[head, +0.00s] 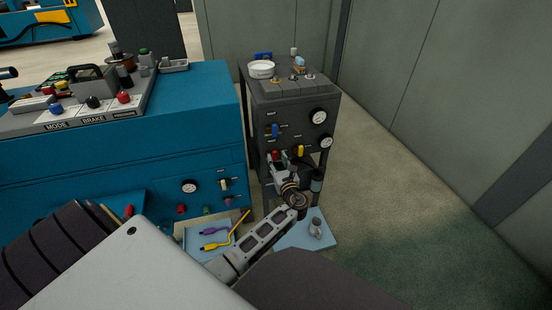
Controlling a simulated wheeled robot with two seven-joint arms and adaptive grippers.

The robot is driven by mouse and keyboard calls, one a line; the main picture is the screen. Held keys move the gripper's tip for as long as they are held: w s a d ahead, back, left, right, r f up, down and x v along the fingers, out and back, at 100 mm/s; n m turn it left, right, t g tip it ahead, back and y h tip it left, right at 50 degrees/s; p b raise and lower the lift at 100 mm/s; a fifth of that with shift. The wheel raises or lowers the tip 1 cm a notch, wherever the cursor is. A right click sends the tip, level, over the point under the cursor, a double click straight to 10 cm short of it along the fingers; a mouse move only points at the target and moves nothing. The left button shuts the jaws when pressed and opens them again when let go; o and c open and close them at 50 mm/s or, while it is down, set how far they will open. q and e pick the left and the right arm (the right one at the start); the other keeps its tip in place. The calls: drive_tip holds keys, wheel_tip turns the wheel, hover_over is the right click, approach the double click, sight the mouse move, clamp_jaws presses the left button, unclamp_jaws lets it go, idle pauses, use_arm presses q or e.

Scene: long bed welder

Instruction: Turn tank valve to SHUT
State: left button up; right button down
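A dark grey cabinet (263,103) stands right of the blue machine. Its front carries a blue handle (275,131), a red handle (276,155) and a yellow handle (300,151), with small labels I cannot read. I cannot tell which handle is the tank valve or where SHUT is marked. My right gripper is not in view.
Two round gauges (319,116) sit on the cabinet's right side. The blue machine (200,110) with its control panel fills the left. A blue tray (190,232) with tools and a light blue plate (322,240) lie low. Floor to the right is clear, up to a grey wall.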

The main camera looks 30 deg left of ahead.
use_arm(q)
drive_tip(key=v, duration=0.8)
drive_tip(key=shift+s+d, duration=0.3)
drive_tip(key=shift+f, duration=0.1)
idle(0.5)
